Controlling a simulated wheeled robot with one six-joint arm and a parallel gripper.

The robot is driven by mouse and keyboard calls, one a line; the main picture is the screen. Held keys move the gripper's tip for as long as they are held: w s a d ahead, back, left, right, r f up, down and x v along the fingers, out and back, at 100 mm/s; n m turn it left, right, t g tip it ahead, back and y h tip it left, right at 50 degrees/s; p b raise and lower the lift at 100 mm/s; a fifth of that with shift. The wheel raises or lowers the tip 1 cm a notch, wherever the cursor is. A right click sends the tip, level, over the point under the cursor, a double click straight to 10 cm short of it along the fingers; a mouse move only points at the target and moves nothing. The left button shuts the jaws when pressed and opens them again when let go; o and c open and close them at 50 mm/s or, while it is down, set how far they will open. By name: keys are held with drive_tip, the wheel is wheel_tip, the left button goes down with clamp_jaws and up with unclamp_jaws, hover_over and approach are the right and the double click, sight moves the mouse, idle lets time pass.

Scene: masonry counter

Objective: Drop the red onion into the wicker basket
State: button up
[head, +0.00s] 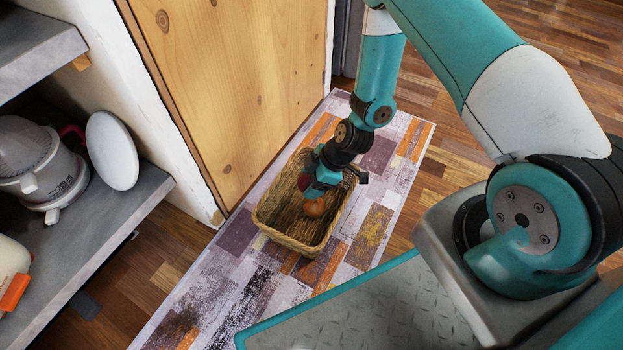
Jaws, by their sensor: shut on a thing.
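The wicker basket (264,214) stands on the patterned mat, a tan, open, rectangular basket. My gripper (311,180) reaches down into its opening from above. It is shut on the red onion (304,182), a dark purple-red round thing that shows only in part beside the teal fingers. The fingers hide the rest of the onion. Whether the onion touches the basket's floor or wall, I cannot tell.
A round orange-brown thing (314,207) shows in the basket just below my fingers. A patterned mat (235,290) lies under the basket. A wooden panel (235,80) rises behind it. Grey shelves (95,235) at left hold a white appliance (40,165) and a white disc (111,150).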

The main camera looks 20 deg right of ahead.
drive_tip(key=shift+f, duration=0.2)
drive_tip(key=o, duration=1)
drive_tip(key=shift+r, duration=0.1)
drive_tip(key=p+v, duration=0.9)
drive_tip(key=v, duration=0.8)
drive_tip(key=shift+s+d+p, duration=0.1)
drive_tip(key=shift+p, duration=0.2)
